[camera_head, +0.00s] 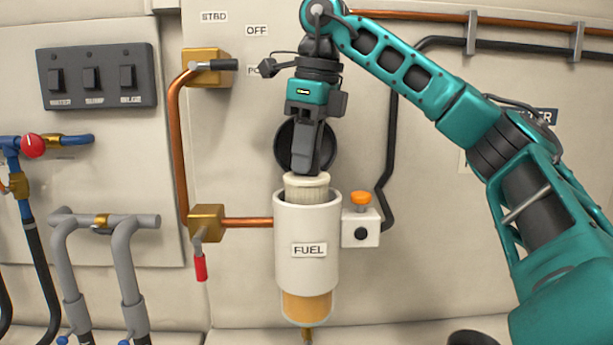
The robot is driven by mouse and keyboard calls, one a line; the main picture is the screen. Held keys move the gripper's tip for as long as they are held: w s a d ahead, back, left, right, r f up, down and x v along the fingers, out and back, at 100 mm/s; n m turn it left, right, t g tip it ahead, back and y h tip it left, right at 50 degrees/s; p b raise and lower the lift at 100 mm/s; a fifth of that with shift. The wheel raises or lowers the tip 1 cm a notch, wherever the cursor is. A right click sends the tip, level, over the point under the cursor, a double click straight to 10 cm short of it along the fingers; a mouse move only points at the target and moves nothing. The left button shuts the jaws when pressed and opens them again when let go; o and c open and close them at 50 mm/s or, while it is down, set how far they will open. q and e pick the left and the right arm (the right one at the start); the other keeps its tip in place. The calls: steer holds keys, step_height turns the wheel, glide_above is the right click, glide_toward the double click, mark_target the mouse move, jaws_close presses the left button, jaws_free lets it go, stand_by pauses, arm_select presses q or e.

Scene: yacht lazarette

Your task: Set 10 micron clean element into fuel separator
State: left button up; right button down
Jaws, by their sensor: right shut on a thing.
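The fuel separator (308,225) is a white upright cylinder labelled FUEL, mounted on the wall with its top open. An amber bowl (307,305) forms its lower end. A cream pleated filter element (306,192) stands upright in the separator's mouth, its upper part showing above the rim and its lower part hidden inside. My right gripper (305,172) points down from above and is shut on the top of the element. A dark round part (286,146) shows behind the gripper. My left gripper is not in view.
A copper pipe (247,222) and a brass valve with a red handle (200,262) sit left of the separator. A white block with an orange knob (361,198) stands close on its right. A black hose (391,130) runs behind my right arm. A switch panel (97,76) is at upper left.

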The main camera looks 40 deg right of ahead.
mark_target(307, 177)
steer(key=shift+f, duration=2)
steer(key=c, duration=1.1)
jaws_free()
steer(key=shift+o, duration=0.2)
steer(key=shift+s+d+r, duration=0.15)
steer(key=shift+s+r, duration=0.15)
steer(key=shift+r, duration=1.7)
steer(key=shift+s+d+r, duration=0.15)
steer(key=shift+s+r, duration=0.1)
steer(key=shift+r, duration=1.8)
steer(key=shift+s+d+r, duration=0.15)
steer(key=shift+s+r, duration=0.15)
steer(key=shift+r, duration=1.7)
